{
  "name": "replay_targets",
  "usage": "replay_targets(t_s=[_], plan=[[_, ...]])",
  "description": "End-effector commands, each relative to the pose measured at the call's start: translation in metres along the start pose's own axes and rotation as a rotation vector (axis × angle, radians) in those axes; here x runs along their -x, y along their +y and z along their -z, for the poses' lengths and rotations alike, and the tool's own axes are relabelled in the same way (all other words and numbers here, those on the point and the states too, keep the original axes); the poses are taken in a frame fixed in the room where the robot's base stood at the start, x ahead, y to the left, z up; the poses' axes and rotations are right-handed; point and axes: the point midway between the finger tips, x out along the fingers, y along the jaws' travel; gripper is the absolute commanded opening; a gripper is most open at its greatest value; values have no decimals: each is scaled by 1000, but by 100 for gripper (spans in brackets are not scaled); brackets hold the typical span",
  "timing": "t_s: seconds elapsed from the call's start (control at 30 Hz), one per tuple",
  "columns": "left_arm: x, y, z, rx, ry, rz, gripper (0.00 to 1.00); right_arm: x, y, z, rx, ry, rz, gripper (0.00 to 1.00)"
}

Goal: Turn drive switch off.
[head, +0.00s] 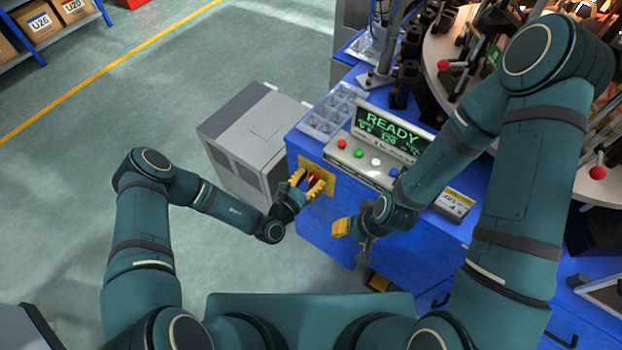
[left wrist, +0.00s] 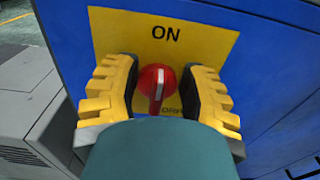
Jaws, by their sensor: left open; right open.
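The drive switch is a red round knob (left wrist: 158,82) with a pale pointer line, on a yellow plate (left wrist: 205,42) on the blue cabinet's side. The plate reads "ON" above the knob; lettering below is partly hidden. The pointer line stands upright, toward "ON". My left gripper (left wrist: 158,92) is open, with its yellow fingers on either side of the knob and gaps showing beside it. In the head view the left gripper (head: 313,186) is in front of the plate. My right gripper (head: 352,230) is beside the cabinet's front, apart from the switch.
The blue cabinet (head: 325,225) carries a display reading "READY" (head: 390,130) and a panel with coloured buttons (head: 360,157). A clear compartment tray (head: 333,110) lies on top. A grey box unit (head: 250,135) stands close left of the cabinet. Open floor lies further left.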

Motion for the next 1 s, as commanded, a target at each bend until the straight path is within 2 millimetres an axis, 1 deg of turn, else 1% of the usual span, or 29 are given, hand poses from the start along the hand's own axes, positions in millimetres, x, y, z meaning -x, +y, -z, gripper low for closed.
replay_targets(t_s=[0.03, 0.07, 0.1, 0.2, 0.73, 0.87, 1.0], plan=[[0, 0, 0, 0, 0, 0, 41, 0, 0, 0, 0, 0, 0, 47], [0, 0, 0, 0, 0, 0, 44, 0, 0, 0, 0, 0, 0, 47], [0, 0, 0, 0, 0, 0, 30, 0, 0, 0, 0, 0, 0, 47], [0, 0, 0, 0, 0, 0, 0, 0, 0, 0, 0, 0, 0, 47], [-1, 1, 0, 15, -1, -1, 0, 1, 0, 0, 0, 1, 0, 47], [-1, 2, -1, 57, -2, -3, 0, 2, -1, 1, -1, 2, 0, 47], [-1, 4, -1, 138, -2, -3, 0, 5, -2, 2, -1, 5, -1, 47]])
